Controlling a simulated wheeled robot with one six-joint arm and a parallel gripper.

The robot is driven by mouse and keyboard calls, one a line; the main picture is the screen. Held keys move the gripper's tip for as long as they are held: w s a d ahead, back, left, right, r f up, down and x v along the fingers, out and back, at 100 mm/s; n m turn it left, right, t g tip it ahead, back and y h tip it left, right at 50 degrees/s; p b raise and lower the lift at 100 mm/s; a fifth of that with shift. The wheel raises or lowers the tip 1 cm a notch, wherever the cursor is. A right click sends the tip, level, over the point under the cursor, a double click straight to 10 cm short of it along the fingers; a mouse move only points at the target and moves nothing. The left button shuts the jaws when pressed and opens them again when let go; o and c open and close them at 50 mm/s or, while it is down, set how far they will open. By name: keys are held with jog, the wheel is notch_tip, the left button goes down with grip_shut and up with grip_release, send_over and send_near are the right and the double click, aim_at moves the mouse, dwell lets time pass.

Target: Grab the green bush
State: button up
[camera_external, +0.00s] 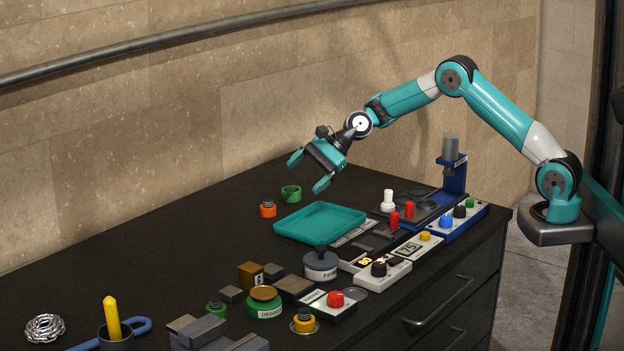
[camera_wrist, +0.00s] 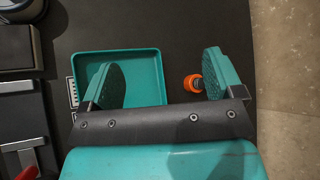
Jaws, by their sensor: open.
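The green bush (camera_external: 291,192) is a short, ring-like green piece standing on the black worktop, between an orange bush and the teal tray. I cannot make it out in the wrist view, where my gripper's body may cover it. My gripper (camera_external: 307,173) is open and empty, in the air above the worktop near the green bush and the tray. In the wrist view, its two teal fingers (camera_wrist: 160,72) are wide apart, one over the tray and one by the orange bush.
The orange bush (camera_external: 268,209) stands just left of the green one; it also shows in the wrist view (camera_wrist: 192,83). The teal tray (camera_external: 320,222) lies close on the right. A stone wall (camera_external: 230,110) rises behind. Several tools and jars crowd the front; the worktop's back left is clear.

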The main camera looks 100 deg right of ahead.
jog(key=d+f+m+t+h, duration=0.1)
jog(key=d+f+m, duration=0.3)
jog(key=d, duration=0.5)
jog(key=m+t+h, duration=0.2)
jog(key=m, duration=0.5)
send_near(283, 194)
jog(key=shift+w+d+f+m+h+b, duration=0.2)
jog(key=shift+f+b, duration=0.2)
jog(key=shift+b, duration=0.15)
jog(key=shift+w+d+f+m+h+b, duration=0.1)
jog(key=shift+w+f+h+b, duration=0.1)
jog(key=shift+f+b, duration=0.25)
jog(key=b+x, duration=0.5)
jog(key=shift+b, duration=0.35)
jog(key=shift+w+r+b, duration=0.15)
jog(key=shift+w+b, duration=0.15)
jog(key=shift+w, duration=0.1)
jog(key=c, duration=1)
